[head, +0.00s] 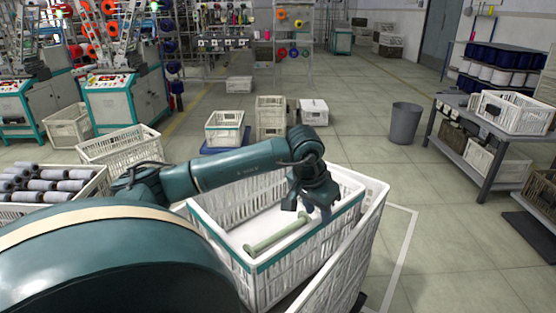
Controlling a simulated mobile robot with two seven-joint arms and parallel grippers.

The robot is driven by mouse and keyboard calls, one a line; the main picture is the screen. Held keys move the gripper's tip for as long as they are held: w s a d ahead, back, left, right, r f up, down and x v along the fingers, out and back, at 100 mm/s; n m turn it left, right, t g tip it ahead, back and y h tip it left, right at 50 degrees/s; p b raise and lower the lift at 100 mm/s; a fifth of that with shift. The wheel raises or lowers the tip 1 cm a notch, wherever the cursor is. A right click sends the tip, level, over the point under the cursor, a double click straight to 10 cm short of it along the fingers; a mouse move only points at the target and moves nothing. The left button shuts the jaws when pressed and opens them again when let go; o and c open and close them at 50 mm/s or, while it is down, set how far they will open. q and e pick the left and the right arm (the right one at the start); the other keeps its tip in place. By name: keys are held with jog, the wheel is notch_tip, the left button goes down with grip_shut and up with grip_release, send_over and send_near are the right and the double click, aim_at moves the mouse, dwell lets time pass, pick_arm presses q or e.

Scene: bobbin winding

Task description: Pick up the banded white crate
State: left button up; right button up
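A white slatted crate with a teal band around its rim (225,242) stands close in front of me at the lower middle. A pale green bobbin (277,235) lies inside it. My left arm reaches across from the left, over the crate's far left rim. My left gripper (306,206) points down over the crate's inside, near its right part. I cannot tell whether its fingers are apart or together. My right gripper is not in view. A smaller white crate with a teal band (224,138) stands farther back on a blue base.
Another white crate wall (368,225) stands close along the banded crate's right side. A crate of grey spools (50,183) is at left. A grey bin (405,124) and a grey table (470,130) stand at right. The floor between is clear.

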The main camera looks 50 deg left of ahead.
aim_at(319, 218)
pick_arm(q)
jog(key=x, duration=0.4)
jog(key=shift+s+d+f, duration=0.25)
jog(key=shift+s, duration=0.05)
jog(key=shift+w+f, duration=0.2)
jog(key=shift+f, duration=0.35)
jog(key=shift+c, duration=0.5)
grip_shut()
jog(key=shift+w+a+r, duration=0.1)
jog(key=shift+r, duration=0.1)
